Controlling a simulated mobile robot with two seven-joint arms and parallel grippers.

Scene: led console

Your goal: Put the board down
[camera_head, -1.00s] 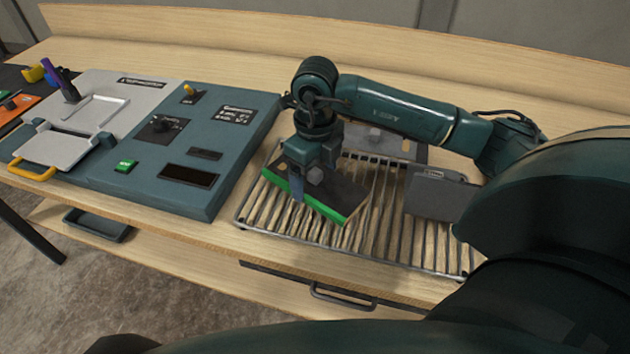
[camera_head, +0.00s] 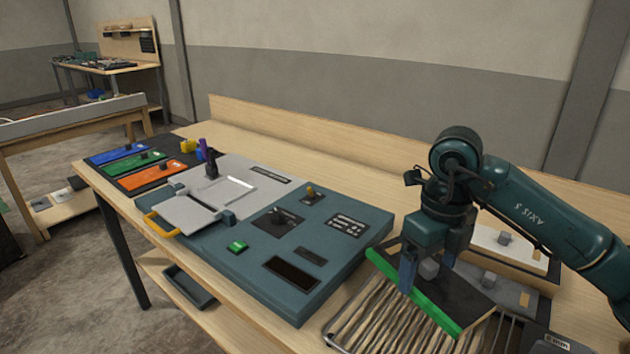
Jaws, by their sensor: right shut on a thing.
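A board (camera_head: 468,297) with a dark top, a grey knob and a bright green front edge is in the head view at the lower right. My right gripper (camera_head: 430,268) is shut on the board at its knob from above. The board is over the slatted wire rack (camera_head: 368,332); I cannot tell whether it touches the slats. The gripper hides part of the board's top. My left gripper is not in view.
A blue-grey console (camera_head: 330,240) with a green button, a knob and a dark display stands left of the rack. Left of it are a light fixture (camera_head: 190,215) with a yellow handle and a dark mat with blue, green and orange boards (camera_head: 160,172). A white-topped board (camera_head: 510,243) lies behind my right gripper.

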